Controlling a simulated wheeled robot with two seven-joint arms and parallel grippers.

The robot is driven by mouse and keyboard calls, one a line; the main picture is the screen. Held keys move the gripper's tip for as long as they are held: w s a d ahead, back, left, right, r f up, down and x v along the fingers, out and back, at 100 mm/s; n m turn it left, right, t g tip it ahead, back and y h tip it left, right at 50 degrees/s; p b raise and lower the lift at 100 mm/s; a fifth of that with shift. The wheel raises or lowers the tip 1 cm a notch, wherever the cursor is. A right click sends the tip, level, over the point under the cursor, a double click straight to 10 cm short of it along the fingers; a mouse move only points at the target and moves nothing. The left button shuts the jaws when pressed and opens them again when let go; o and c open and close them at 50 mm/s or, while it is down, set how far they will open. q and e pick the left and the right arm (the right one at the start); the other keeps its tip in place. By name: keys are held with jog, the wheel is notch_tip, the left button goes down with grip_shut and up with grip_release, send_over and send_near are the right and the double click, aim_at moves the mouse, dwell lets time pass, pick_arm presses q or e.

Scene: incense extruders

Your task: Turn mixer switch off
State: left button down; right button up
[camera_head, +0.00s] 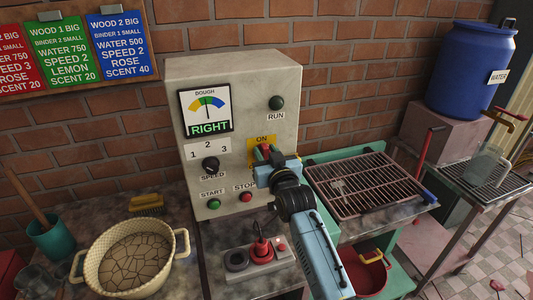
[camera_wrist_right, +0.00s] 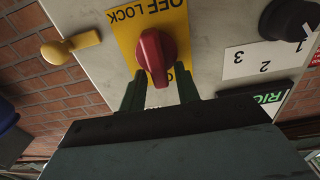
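The mixer switch is a red knob (camera_wrist_right: 155,55) on a yellow plate (camera_wrist_right: 125,30) marked OFF LOCK; the plate also shows in the head view (camera_head: 255,155), with ON at its top. The plate is on the front of a grey control box (camera_head: 238,78). My right gripper (camera_wrist_right: 159,92) is at the switch, its two dark fingers apart, with the knob's lower end between their tips. I cannot tell whether they touch it. In the head view the gripper hides much of the switch. My left gripper is not in view.
The box has a speed knob (camera_head: 211,164), a green start button (camera_head: 214,203), a red stop button (camera_head: 246,197) and a run lamp (camera_head: 276,103). A gauge (camera_head: 205,112) reads RIGHT. A cream pot (camera_head: 98,270) stands left; a wire rack (camera_head: 365,183) lies right.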

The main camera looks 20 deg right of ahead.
grip_shut()
jog(key=shift+n, duration=0.4)
jog(key=shift+a+n+p, duration=0.25)
jog(key=shift+n+p, duration=0.45)
jog(key=shift+n, duration=0.4)
jog(key=n, duration=0.5)
jog(key=a+f+n, duration=0.1)
jog(key=n, duration=0.4)
jog(key=f+n, duration=0.1)
jog(key=n, duration=0.3)
jog(key=shift+a+n, duration=0.2)
jog(key=shift+n, duration=0.2)
